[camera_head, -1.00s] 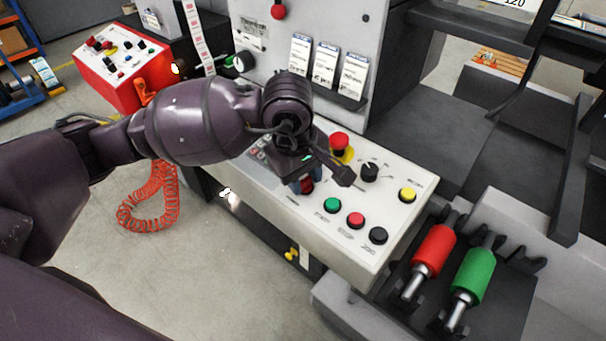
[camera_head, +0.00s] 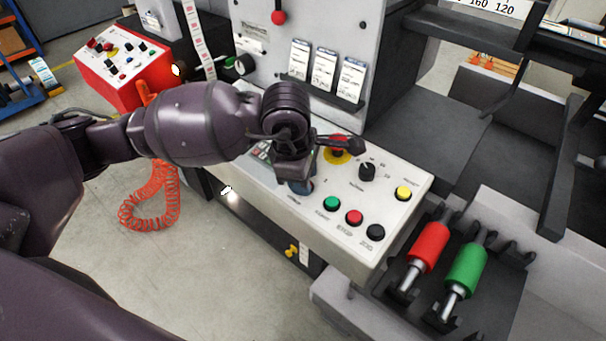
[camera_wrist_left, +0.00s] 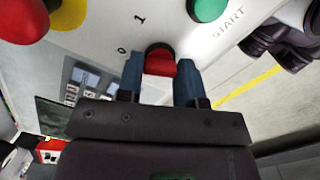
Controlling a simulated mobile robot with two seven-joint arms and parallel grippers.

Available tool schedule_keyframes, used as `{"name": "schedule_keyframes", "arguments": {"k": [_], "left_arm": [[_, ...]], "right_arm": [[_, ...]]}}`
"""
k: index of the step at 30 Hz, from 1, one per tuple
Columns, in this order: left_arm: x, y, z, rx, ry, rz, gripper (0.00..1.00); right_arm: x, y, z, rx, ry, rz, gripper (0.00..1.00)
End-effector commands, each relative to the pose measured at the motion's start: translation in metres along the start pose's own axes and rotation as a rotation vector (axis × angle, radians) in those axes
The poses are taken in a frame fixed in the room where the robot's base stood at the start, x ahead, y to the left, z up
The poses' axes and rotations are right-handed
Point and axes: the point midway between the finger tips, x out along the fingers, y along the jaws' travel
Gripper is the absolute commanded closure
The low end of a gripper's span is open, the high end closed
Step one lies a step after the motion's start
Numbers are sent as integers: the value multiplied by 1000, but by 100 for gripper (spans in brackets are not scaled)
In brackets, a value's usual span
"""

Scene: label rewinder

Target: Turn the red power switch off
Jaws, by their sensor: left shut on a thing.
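The red power switch (camera_wrist_left: 160,62) is a red knob in a dark collar on the white control panel (camera_head: 270,212). In the left wrist view it sits between the blue fingers of my left gripper (camera_wrist_left: 160,72), which is shut on it. The marks 0 and 1 are printed beside the switch, with 0 nearer one finger. In the head view my left gripper (camera_head: 303,187) points down onto the panel and hides the switch.
A red emergency button (camera_head: 338,143) on a yellow ring is close behind my gripper, partly covered by it. Green (camera_head: 331,203), red (camera_head: 353,217) and black (camera_head: 376,232) buttons sit to the right. A black dial (camera_head: 367,172) and yellow button (camera_head: 403,193) are farther right.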

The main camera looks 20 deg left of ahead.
Motion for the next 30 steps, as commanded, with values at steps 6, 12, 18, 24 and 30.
{"name": "schedule_keyframes", "arguments": {"k": [6,12,18,24,30], "left_arm": [[-1,1,0,-27,0,4,90],[-1,1,0,-29,0,4,90],[-1,1,0,-29,0,4,58],[0,0,0,-28,0,3,40],[-1,0,0,-27,0,3,40]], "right_arm": [[0,-1,-1,4,1,0,40],[1,-1,-1,4,1,0,40],[1,-1,-1,3,2,0,40],[1,0,-1,2,2,0,40],[1,0,-1,-1,2,0,40]]}}
